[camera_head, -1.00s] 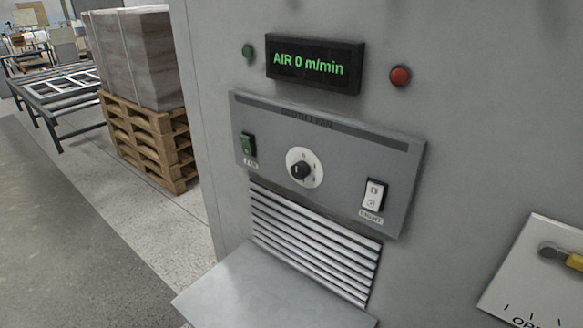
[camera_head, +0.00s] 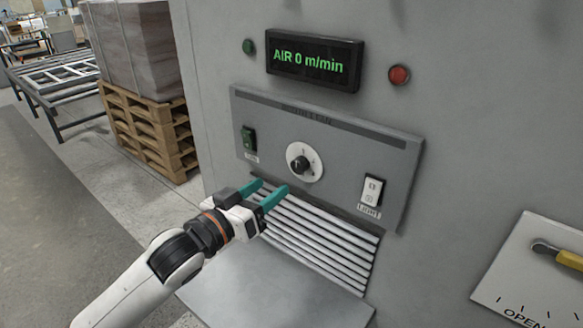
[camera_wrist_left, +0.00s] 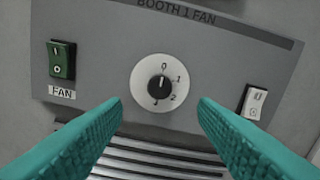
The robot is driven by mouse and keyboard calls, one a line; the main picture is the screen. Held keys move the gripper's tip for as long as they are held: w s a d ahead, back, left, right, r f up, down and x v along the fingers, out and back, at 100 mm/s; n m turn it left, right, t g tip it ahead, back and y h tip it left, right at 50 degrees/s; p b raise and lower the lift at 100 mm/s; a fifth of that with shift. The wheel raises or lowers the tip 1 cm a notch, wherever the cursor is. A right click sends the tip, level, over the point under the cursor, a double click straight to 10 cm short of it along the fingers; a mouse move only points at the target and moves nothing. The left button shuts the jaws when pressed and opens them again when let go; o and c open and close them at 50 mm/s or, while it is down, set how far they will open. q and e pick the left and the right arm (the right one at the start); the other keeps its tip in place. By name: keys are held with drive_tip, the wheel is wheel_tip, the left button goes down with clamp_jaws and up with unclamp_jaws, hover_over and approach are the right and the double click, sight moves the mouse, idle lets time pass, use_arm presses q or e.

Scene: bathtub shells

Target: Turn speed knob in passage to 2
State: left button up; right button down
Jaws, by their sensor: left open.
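The speed knob (camera_head: 300,163) is a black knob on a white round dial in the middle of the grey fan panel (camera_head: 335,170). In the left wrist view the knob (camera_wrist_left: 160,87) sits on a dial marked 0, 1, 2, 3, and its white line points up at 0. The display (camera_head: 314,62) reads "AIR 0 m/min". My left gripper (camera_head: 271,190) is open and empty, its teal fingers below and left of the knob, apart from it. In the wrist view the fingertips (camera_wrist_left: 160,101) frame the knob from either side. My right gripper is out of view.
A green FAN switch (camera_wrist_left: 61,59) is left of the knob, and a white LIGHT switch (camera_head: 372,191) is right. A slatted vent (camera_head: 318,240) and a grey ledge (camera_head: 240,285) lie below. A yellow-handled lever (camera_head: 560,255) is at the far right.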

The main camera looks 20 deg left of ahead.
sight(296, 168)
use_arm(q)
drive_tip(key=p+x, duration=0.1)
drive_tip(key=x, duration=0.7)
drive_tip(key=shift+w+d+f+p, duration=0.1)
drive_tip(key=shift+w+p, duration=0.15)
drive_tip(key=shift+p, duration=0.15)
drive_tip(key=c, duration=1)
